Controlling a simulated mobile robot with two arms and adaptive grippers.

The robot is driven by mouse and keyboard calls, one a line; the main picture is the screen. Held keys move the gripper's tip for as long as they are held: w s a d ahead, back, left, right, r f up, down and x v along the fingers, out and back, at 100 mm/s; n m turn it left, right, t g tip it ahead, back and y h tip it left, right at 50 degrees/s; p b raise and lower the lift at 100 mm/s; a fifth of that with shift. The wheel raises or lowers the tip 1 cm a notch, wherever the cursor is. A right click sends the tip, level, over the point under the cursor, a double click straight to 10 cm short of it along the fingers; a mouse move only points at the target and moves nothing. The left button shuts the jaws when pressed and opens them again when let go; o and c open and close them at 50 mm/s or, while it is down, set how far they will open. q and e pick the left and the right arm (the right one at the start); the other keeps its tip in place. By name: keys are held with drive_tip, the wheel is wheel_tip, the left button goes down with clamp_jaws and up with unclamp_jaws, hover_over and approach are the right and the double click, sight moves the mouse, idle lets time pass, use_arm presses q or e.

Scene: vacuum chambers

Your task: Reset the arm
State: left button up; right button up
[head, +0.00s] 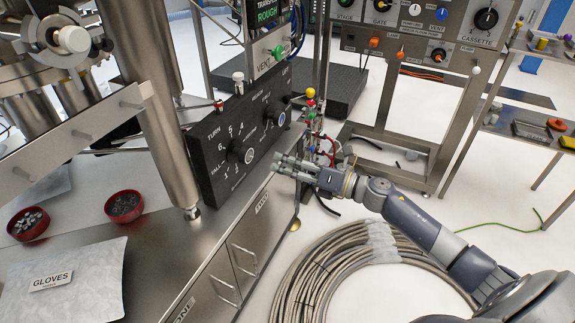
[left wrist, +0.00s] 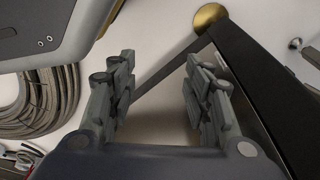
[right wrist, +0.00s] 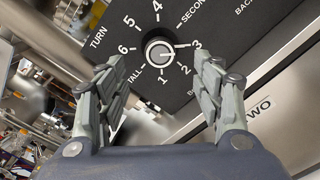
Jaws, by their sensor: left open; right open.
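My right arm reaches in from the right in the head view. Its gripper (head: 281,164) is in the air beside the black dial panel (head: 218,140), above the floor to the right of the cabinet. In the right wrist view my right gripper (right wrist: 158,65) is open and empty, with a numbered dial knob (right wrist: 160,52) seen beyond its fingers. I cannot tell any contact with the panel. My left gripper is outside the head view. In the left wrist view the left gripper (left wrist: 160,65) is open with nothing between its fingers.
A steel cabinet (head: 205,305) carries the panel, two red bowls (head: 124,206) (head: 28,223) and a gloves packet (head: 65,285). A coiled hose (head: 310,270) lies on the floor below my right arm. A steel rack (head: 420,180) and a side table (head: 525,130) stand behind.

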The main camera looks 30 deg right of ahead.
idle(0.4)
